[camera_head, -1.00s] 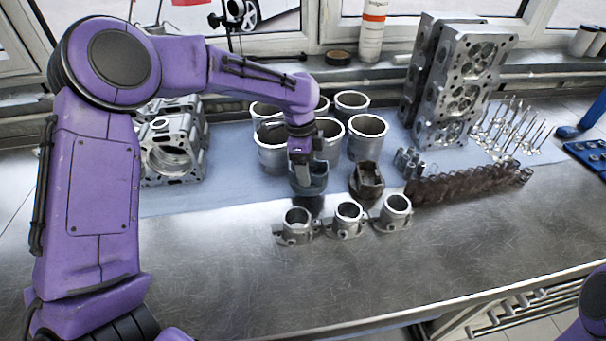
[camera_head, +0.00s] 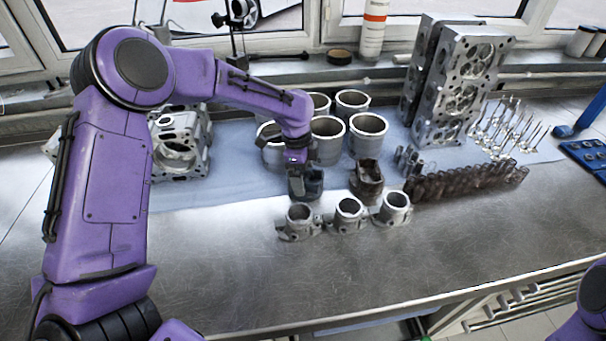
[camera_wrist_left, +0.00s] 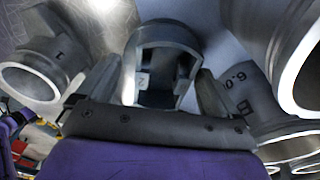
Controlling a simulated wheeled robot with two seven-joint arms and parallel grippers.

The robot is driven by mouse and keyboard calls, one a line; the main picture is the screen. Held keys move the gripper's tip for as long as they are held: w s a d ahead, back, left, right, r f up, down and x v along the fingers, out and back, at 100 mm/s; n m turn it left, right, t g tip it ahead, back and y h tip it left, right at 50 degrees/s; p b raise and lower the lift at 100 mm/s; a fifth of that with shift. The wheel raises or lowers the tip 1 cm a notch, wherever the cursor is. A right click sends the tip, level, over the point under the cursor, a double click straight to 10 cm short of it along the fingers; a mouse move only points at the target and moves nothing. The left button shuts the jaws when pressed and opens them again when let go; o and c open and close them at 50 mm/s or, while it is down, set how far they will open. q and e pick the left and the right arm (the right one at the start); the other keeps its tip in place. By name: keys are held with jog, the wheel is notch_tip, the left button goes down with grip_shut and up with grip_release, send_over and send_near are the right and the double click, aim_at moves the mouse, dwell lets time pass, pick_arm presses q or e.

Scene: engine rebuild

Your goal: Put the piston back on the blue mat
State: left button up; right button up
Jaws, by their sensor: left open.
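A grey piston (camera_head: 309,184) is at the front edge of the blue mat (camera_head: 225,190), behind the row of small silver cylinder-like parts. I cannot tell whether its base is fully on the mat. In the left wrist view the piston (camera_wrist_left: 165,48) shows its hollow side, between my two fingers. My left gripper (camera_head: 299,170) is open around it, with a finger on each side; whether they touch it is unclear. A second, brown piston (camera_head: 367,181) stands to the right. My right gripper is out of view.
Several large cylinder liners (camera_head: 327,140) stand close behind the piston. Small silver parts (camera_head: 349,211) stand in front on the bare metal bench (camera_head: 400,265). A row of brown springs (camera_head: 465,183) and cylinder heads (camera_head: 460,90) are to the right, an engine block (camera_head: 180,145) to the left.

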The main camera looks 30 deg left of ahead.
pick_arm(q)
notch_tip(320, 180, up, 12)
jog(key=a, duration=0.1)
jog(key=shift+s+a+f+b, duration=0.15)
jog(key=shift+f+b, duration=0.05)
jog(key=shift+b, duration=0.25)
